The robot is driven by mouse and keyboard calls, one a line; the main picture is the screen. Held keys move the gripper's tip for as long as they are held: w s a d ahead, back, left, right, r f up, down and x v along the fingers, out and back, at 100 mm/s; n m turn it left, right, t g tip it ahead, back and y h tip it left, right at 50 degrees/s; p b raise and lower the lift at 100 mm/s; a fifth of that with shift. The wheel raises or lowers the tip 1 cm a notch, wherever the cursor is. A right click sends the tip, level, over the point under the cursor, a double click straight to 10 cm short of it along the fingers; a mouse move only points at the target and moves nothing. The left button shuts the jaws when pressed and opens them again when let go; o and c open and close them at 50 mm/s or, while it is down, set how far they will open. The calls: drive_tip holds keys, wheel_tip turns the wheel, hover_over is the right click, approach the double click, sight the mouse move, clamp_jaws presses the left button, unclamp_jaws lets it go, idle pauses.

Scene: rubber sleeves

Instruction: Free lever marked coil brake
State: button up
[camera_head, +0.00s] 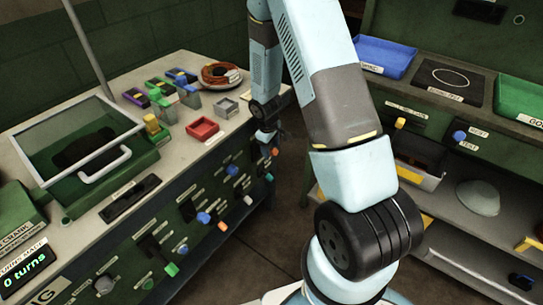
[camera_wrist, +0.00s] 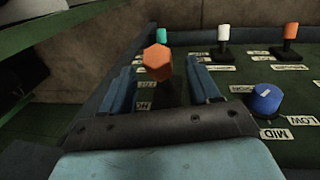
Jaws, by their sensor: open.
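My gripper (camera_wrist: 157,78) is open in the wrist view, its two blue fingers spread apart. An orange lever knob (camera_wrist: 157,61) shows in the gap between the fingertips; I cannot tell how deep it lies between them. Its stem and its label are partly hidden by the fingers and palm. I cannot read any label as coil brake, so I cannot tell which lever bears it.
Near the gripper in the wrist view are a blue knob (camera_wrist: 265,100) by LOW and MID labels, a white lever (camera_wrist: 223,35), another orange lever (camera_wrist: 290,33) and a teal knob (camera_wrist: 160,35). A red tray (camera_head: 202,130) sits on the bench top. Bare floor (camera_head: 270,232) separates bench and shelves.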

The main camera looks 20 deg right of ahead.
drive_tip(key=shift+w+d+f, duration=0.15)
drive_tip(key=shift+f, duration=1.25)
drive_tip(key=shift+w+d+f, duration=0.1)
drive_tip(key=shift+d+f, duration=0.05)
drive_tip(key=shift+f, duration=1.2)
drive_tip(key=shift+c, duration=0.4)
clamp_jaws()
